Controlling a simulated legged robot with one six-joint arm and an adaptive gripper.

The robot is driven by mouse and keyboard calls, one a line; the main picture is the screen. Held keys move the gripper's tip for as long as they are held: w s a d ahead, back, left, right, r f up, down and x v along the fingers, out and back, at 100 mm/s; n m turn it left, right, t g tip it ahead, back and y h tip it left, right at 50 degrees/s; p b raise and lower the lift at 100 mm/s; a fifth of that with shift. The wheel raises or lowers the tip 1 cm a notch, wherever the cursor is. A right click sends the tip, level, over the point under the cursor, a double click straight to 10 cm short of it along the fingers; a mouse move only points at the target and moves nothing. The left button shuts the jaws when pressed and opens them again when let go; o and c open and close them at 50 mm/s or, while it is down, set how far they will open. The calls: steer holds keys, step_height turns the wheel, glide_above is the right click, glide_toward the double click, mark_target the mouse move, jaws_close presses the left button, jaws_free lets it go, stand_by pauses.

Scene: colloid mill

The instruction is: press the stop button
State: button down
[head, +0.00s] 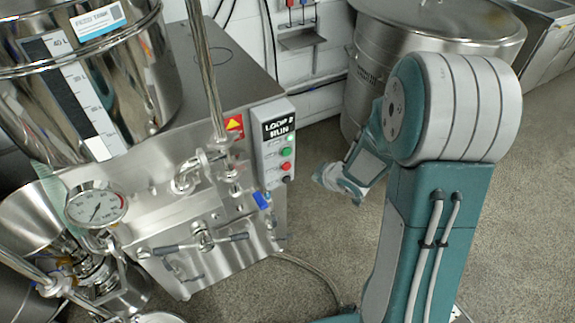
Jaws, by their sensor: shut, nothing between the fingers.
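The stop button (286,166) is a small red knob on a grey control box marked "LOOP 2 RUN" (273,141). A green button (286,151) sits just above it, and a black or dark one (287,179) just below it. The box is fixed to the front right corner of the steel machine. My gripper (325,177) is to the right of the box, at about the height of the buttons in the picture. It is shut and empty, and a gap of floor shows between it and the box. Its fingertips look small and pale.
A steel tank (80,80) and a pressure gauge (97,205) stand at the left. A blue-handled valve (262,200) juts out below the box. A large lidded drum (360,85) stands behind my arm. A hose (315,268) lies on the otherwise clear floor.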

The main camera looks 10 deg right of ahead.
mark_target(286, 166)
step_height(286, 166, down, 6)
steer(key=a+n+y, duration=0.1)
steer(key=a+y, duration=0.1)
steer(key=y, duration=0.1)
steer(key=shift+s+a+f+n+g, duration=0.2)
steer(key=shift+s+a+n+g, duration=0.1)
steer(key=shift+s+a, duration=0.1)
steer(key=shift+w, duration=0.15)
steer(key=w+a, duration=0.2)
steer(key=w, duration=0.6)
steer(key=shift+a, duration=0.3)
steer(key=shift+w, duration=0.2)
stand_by(0.7)
steer(key=shift+w+a, duration=0.1)
steer(key=shift+w, duration=0.1)
